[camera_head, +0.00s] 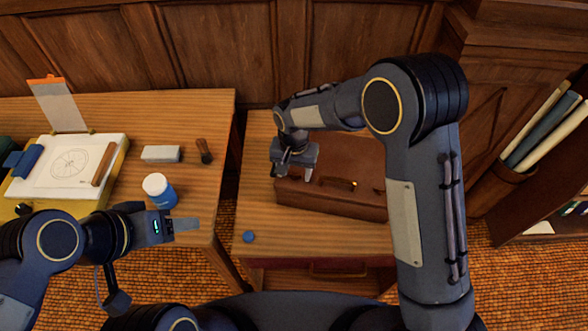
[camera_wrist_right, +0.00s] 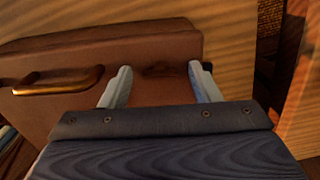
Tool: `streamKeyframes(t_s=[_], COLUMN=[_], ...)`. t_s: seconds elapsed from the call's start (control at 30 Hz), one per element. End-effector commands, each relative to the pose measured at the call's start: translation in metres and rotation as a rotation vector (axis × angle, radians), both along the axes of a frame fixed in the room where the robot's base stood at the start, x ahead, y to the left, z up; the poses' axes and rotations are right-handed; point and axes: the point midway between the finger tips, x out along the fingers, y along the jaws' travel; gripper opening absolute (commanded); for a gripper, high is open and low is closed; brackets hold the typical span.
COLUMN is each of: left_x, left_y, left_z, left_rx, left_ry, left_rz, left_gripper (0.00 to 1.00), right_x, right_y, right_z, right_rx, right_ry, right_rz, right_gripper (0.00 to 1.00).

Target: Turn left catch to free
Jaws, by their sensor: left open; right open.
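A brown case (camera_head: 345,160) lies on the wooden table at the middle. It also shows in the right wrist view (camera_wrist_right: 120,48), with a brass-toned handle (camera_wrist_right: 60,81). My right gripper (camera_head: 294,172) is open over the left part of the case. In the right wrist view its fingers (camera_wrist_right: 160,70) stand apart on either side of a small dark catch (camera_wrist_right: 163,71), touching nothing that I can make out. The way the catch is turned is too dark to tell. My left gripper (camera_head: 186,225) is open and empty, near the left table's front right corner.
The left table (camera_head: 205,110) holds a drawing board (camera_head: 118,150), a white block (camera_head: 161,154), a brush (camera_head: 204,151) and a blue jar with a white lid (camera_head: 160,191). Rolled papers (camera_head: 540,125) stand at right.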

Motion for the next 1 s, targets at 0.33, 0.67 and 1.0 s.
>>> streamKeyframes(t_s=[0.33,0.67,1.0], left_x=[0.0000,0.0000,0.0000], left_y=[-0.0001,0.0000,0.0000], left_z=[-0.0001,-0.0008,-0.0086], left_rx=[0.000,0.000,0.000], left_ry=[0.000,0.000,0.000], left_rz=[0.000,0.000,0.000], left_gripper=[0.56,0.56,0.56], right_x=[0.0000,0.0000,0.0001], right_y=[0.0000,0.0001,0.0005], right_z=[0.0002,0.0002,-0.0009], right_rx=[0.000,0.000,0.001], right_ry=[0.000,0.000,-0.001], right_rz=[0.000,-0.009,-0.160], right_gripper=[0.30,0.12,0.12])
